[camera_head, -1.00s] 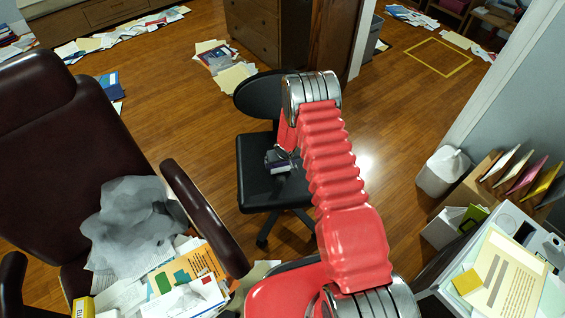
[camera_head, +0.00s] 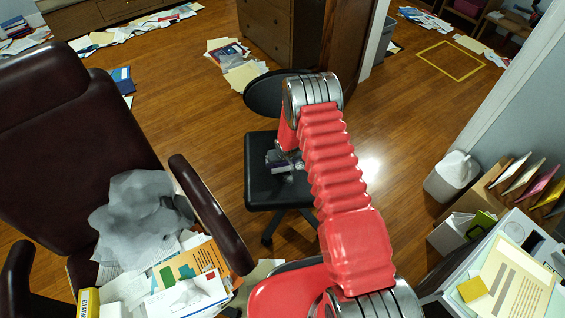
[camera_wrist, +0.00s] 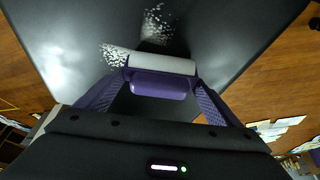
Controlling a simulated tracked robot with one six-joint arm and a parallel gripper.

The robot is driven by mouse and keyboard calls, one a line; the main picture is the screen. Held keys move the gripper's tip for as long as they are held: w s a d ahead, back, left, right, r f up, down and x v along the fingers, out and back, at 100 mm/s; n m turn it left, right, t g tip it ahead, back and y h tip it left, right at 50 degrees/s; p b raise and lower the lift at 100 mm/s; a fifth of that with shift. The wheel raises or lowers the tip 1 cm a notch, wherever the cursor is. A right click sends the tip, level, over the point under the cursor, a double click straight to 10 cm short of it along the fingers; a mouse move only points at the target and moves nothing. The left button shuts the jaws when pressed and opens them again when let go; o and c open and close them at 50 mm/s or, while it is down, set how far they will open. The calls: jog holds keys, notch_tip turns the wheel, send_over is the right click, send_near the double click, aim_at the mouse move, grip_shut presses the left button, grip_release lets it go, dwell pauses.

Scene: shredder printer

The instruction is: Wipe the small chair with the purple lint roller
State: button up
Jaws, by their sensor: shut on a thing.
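The small chair has a black seat (camera_head: 262,192) and a black backrest (camera_head: 262,92), and stands in the middle of the head view. The seat fills the top of the wrist view (camera_wrist: 225,30), with two pale speckled patches on it. My gripper (camera_wrist: 158,92) is shut on the purple lint roller (camera_wrist: 158,84). The roller's white cylinder (camera_wrist: 165,63) lies across the view over the seat, beside one speckled patch; I cannot tell if it touches. In the head view my gripper (camera_head: 284,160) is low over the seat, partly hidden by my red arm.
A large dark red armchair (camera_head: 60,130) piled with papers stands at the left. A desk with papers (camera_head: 510,270) and a white bin (camera_head: 452,175) are at the right. Papers (camera_head: 235,62) lie by a wooden cabinet. Open floor lies between.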

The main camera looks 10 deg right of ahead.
jog(key=shift+d, duration=0.1)
jog(key=shift+s+d, duration=0.15)
jog(key=shift+d, duration=0.7)
jog(key=shift+s+d, duration=0.1)
jog(key=shift+d, duration=0.7)
jog(key=shift+r, duration=0.1)
jog(key=shift+d, duration=0.1)
jog(key=shift+s+d+f, duration=0.1)
jog(key=shift+s+d, duration=0.05)
jog(key=shift+d, duration=0.7)
jog(key=shift+s+d+f, duration=0.1)
jog(key=shift+s+d, duration=0.05)
jog(key=shift+d, duration=0.65)
jog(key=shift+s+d, duration=0.1)
jog(key=shift+d, duration=0.1)
jog(key=shift+s+d, duration=0.2)
jog(key=shift+d, duration=1.3)
